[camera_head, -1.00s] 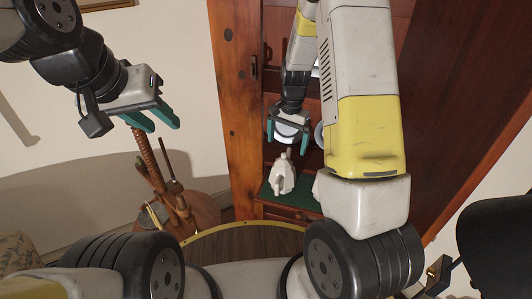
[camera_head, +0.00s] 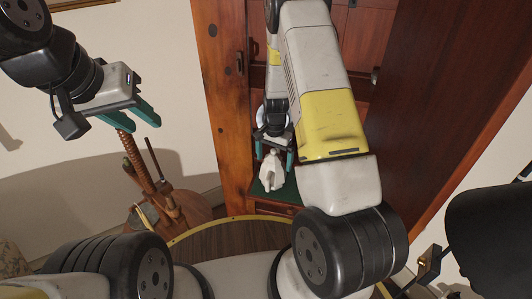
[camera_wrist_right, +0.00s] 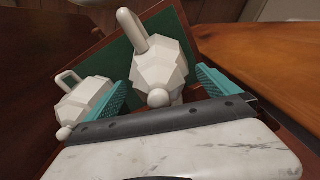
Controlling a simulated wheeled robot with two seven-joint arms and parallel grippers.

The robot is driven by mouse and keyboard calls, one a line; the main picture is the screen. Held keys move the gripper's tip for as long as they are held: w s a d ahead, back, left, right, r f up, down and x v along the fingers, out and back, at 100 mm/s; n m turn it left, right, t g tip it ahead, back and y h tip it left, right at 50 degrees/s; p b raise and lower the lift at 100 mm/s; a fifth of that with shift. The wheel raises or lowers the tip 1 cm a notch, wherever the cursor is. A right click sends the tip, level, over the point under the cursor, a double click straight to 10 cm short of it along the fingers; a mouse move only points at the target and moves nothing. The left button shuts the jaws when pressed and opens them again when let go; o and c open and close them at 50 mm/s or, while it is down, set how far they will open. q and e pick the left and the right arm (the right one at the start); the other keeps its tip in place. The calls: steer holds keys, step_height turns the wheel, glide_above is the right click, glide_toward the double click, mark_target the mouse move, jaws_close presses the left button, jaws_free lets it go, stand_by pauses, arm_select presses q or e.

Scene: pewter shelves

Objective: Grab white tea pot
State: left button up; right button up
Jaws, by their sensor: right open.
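A white faceted tea pot (camera_head: 271,172) stands on a green-lined shelf (camera_head: 259,187) inside the wooden cabinet. In the right wrist view the tea pot (camera_wrist_right: 160,62) shows its handle and lies between the two teal fingers of my right gripper (camera_wrist_right: 160,84). The right gripper (camera_head: 275,156) is open around the pot, and I see gaps beside it. A second, smaller white pot (camera_wrist_right: 84,100) with a handle stands left of the left finger in the wrist view; my arm hides it in the head view. My left gripper (camera_head: 142,120) is open and empty, far left of the cabinet.
The cabinet's wooden side post (camera_head: 228,110) stands close left of my right arm, and a broad dark red panel (camera_head: 440,90) stands to the right. A round wooden table with a spindle (camera_head: 165,190) stands below my left gripper. A black chair-like shape (camera_head: 495,235) is at the right.

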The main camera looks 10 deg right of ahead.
steer(key=c, duration=2)
steer(key=shift+r, duration=0.2)
